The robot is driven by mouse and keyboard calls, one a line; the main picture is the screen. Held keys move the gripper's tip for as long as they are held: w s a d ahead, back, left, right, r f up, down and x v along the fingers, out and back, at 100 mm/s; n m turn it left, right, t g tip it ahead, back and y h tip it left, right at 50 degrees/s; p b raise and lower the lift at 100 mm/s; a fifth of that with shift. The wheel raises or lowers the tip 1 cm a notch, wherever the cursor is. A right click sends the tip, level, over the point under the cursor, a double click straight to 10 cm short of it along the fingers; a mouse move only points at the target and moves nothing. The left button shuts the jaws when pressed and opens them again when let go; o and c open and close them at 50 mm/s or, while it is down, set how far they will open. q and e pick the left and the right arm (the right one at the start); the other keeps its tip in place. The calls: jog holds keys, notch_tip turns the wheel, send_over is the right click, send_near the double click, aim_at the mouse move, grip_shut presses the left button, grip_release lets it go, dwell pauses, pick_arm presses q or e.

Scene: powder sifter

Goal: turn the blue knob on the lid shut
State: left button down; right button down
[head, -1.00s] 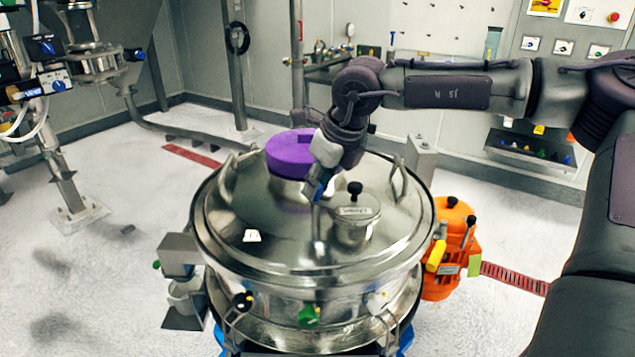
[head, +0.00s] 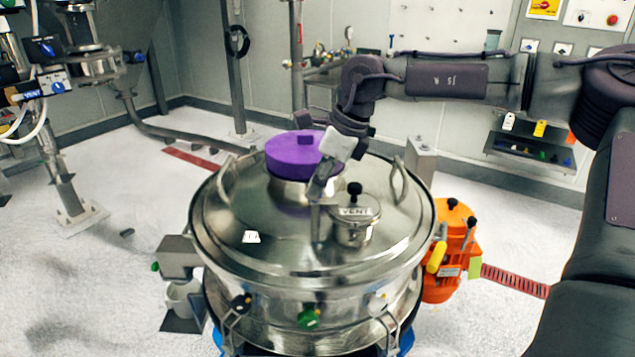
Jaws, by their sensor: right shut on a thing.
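The steel sifter lid (head: 255,212) is a broad, shiny dome on the round vessel in the middle of the head view. My right gripper (head: 318,192) reaches down from the upper right to the middle of the lid. It is shut on the blue knob, at the top of a thin upright fitting (head: 317,222). The gripper covers the knob, so I cannot see its angle. My left gripper is not in view.
A purple cap (head: 292,155) sits just behind and left of my gripper. An orange motor (head: 450,262) is beside the vessel. Open floor lies left.

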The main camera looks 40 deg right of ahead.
dwell(0.4)
jog(key=c, duration=0.9)
grip_release()
jog(key=v, duration=1.2)
jog(key=shift+w, duration=0.1)
